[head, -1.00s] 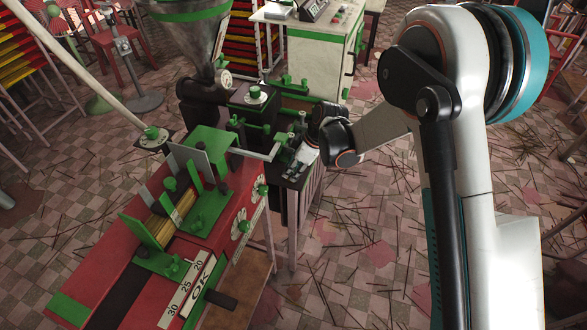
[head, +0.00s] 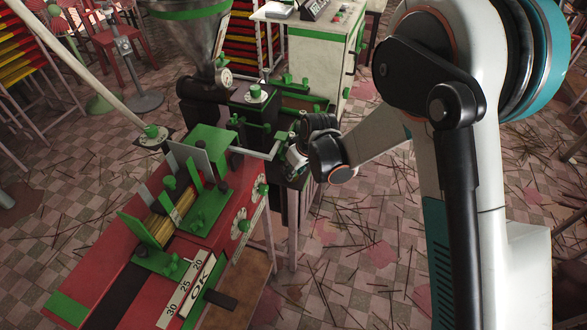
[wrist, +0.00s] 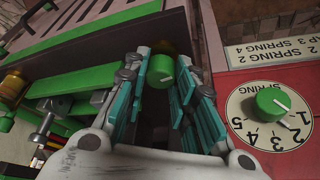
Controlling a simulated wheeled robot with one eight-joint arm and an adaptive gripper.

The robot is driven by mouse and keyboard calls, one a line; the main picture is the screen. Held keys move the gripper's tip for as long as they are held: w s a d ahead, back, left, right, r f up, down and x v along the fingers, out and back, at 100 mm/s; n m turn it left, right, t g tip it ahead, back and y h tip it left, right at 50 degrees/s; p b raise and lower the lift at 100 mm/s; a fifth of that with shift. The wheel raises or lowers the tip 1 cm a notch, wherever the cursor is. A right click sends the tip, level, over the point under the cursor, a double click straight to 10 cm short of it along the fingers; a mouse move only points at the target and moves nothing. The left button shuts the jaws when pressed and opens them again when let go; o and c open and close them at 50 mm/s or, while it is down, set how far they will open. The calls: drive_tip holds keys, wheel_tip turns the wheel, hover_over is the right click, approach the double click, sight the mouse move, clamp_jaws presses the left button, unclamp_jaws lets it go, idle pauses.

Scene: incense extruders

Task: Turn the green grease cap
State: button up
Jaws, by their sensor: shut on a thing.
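A green cap (wrist: 160,72) with a white mark on its face shows between the fingers in the wrist view. My gripper (wrist: 162,80) has its teal-padded fingers on both sides of it and is shut on it. In the head view my gripper (head: 297,159) is beside the green and dark mechanism between the red machine and the white cabinet. The cap cannot be made out in the head view, where my wrist and gripper cover that spot.
A green dial knob (wrist: 272,102) on a numbered white plate is right of the fingers in the wrist view. The red machine (head: 85,262) fills the lower left of the head view. A white cabinet (head: 312,60) stands behind. Thin sticks litter the floor.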

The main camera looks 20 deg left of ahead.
idle(0.4)
drive_tip(key=o, duration=1.1)
drive_tip(key=shift+c, duration=0.2)
drive_tip(key=shift+r, duration=0.1)
drive_tip(key=v, duration=1.1)
drive_tip(key=shift+d+r, duration=0.15)
drive_tip(key=shift+r, duration=0.2)
drive_tip(key=shift+s, duration=0.15)
